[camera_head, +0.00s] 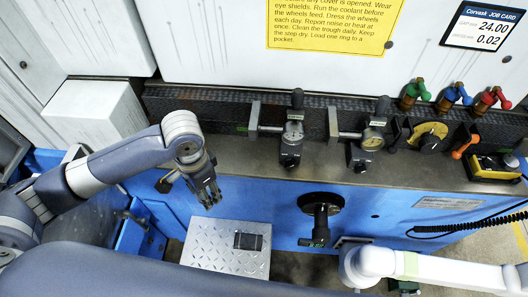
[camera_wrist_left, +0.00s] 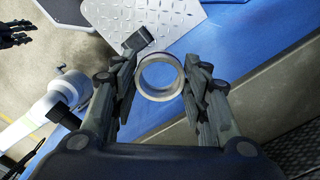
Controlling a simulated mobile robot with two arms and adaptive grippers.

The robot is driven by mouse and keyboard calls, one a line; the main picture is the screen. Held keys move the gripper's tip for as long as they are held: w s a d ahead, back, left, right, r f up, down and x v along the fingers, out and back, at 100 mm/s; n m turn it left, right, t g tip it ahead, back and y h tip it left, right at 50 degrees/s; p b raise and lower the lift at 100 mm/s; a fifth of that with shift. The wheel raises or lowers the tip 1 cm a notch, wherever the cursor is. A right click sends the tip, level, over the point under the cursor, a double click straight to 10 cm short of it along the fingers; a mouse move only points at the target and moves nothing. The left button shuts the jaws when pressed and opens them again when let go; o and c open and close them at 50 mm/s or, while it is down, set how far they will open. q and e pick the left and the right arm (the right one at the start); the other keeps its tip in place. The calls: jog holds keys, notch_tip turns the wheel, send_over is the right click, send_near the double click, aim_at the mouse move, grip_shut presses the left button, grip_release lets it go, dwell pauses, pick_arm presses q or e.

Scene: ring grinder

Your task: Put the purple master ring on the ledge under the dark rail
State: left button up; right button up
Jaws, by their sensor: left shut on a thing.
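My left gripper (camera_head: 207,194) is shut on a ring (camera_wrist_left: 146,88), held between its two fingers in the left wrist view. The ring looks silvery grey; I see no clear purple on it. In the head view the ring is hidden by the gripper. The gripper hangs in front of the machine's grey ledge (camera_head: 230,166), above the blue front. The dark rail (camera_head: 222,106) runs along the back of the ledge. At the left wrist view's upper left edge are dark fingers, apparently my right gripper (camera_wrist_left: 32,32); their opening is unclear.
Two dial gauges (camera_head: 291,133) (camera_head: 371,138) stand on the ledge right of my left gripper. A black knob (camera_head: 320,205) sticks out of the blue front. A tread-plate step (camera_head: 213,258) lies below with a small dark object (camera_head: 248,240) on it. Coloured valves (camera_head: 452,95) stand at right.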

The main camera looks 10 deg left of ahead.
pick_arm(q)
jog(key=w+a+r+m+p, duration=0.2)
jog(key=w+r+m, duration=0.45)
jog(key=m, duration=0.65)
jog(key=w+a+r+m+p, duration=0.25)
jog(key=w+r+m, duration=0.35)
jog(key=m, duration=0.8)
jog(key=f, duration=0.3)
jog(key=f+p, duration=0.1)
jog(key=f, duration=0.3)
jog(key=f+p, duration=0.1)
jog(key=f, duration=0.2)
jog(key=shift+w+f, duration=0.25)
jog(key=shift+w, duration=0.05)
jog(key=shift+f, duration=0.4)
jog(key=shift+f, duration=0.1)
jog(key=o, duration=1.1)
